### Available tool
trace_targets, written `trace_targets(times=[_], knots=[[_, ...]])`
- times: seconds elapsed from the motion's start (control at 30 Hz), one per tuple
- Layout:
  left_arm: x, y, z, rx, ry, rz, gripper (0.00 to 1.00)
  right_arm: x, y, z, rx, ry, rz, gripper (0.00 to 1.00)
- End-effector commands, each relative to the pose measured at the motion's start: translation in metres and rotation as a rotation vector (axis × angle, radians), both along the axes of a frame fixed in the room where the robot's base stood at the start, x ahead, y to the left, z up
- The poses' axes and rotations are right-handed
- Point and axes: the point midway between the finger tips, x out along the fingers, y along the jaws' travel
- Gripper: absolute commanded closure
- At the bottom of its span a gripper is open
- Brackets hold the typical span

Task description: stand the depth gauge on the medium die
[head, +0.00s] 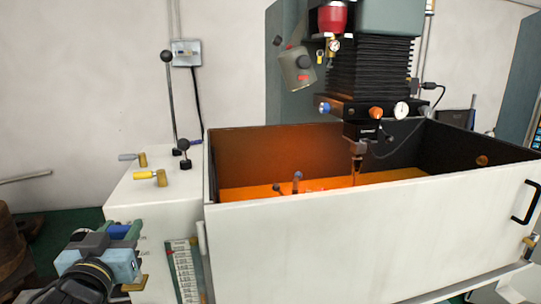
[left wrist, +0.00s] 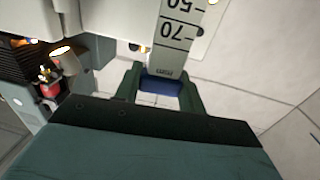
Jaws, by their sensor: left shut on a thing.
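My left gripper (head: 122,232) is at the lower left of the head view, in front of the white cabinet. Its green fingers (left wrist: 160,92) are shut on a blue piece, which I take to be the depth gauge (left wrist: 160,84). The blue piece also shows between the fingers in the head view (head: 117,231). Most of its shape is hidden by the fingers. I cannot pick out the medium die. A small upright item with a blue top (head: 297,178) stands inside the tank, partly hidden by its front wall. My right gripper is not in view.
The white tank (head: 370,240) has a high front wall and an orange-lit inside. A dark machine head (head: 370,70) hangs over it. Levers (head: 160,177) stand on the cabinet (head: 160,205). A marked scale (head: 186,272) is low at its right; a numbered scale shows in the wrist view (left wrist: 178,35).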

Motion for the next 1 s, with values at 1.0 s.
trace_targets(times=[1.0], knots=[[-0.060,-0.074,-0.174,-0.008,-0.001,-0.120,1.00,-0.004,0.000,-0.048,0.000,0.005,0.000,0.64]])
